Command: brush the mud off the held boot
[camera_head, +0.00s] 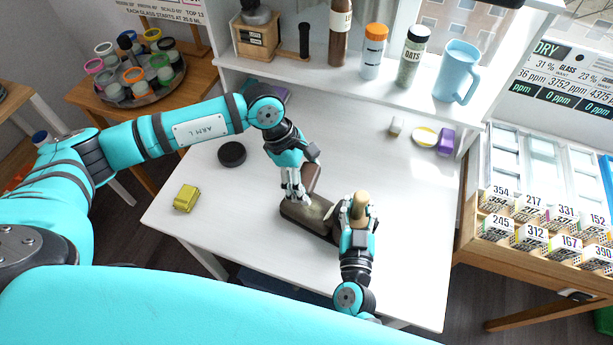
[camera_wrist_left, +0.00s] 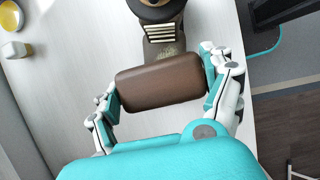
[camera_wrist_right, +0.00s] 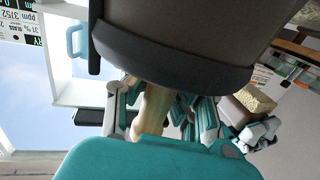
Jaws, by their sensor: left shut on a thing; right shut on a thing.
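The boot (camera_head: 303,215) lies low over the white table, its toe towards the right. My left gripper (camera_head: 296,190) is shut on its brown shaft, which fills the space between the fingers in the left wrist view (camera_wrist_left: 160,82). A tan, mud-like patch (camera_wrist_left: 168,50) shows on the boot near pale lace bars. My right gripper (camera_head: 352,217) is shut on the tan handle (camera_head: 361,200) of an upright brush.
On the white table (camera_head: 400,200) are a yellow item (camera_head: 186,198), a black round tin (camera_head: 232,154), a yellow disc (camera_head: 424,137) and a purple block (camera_head: 446,141). A shelf with bottles and a blue mug (camera_head: 457,72) stands behind.

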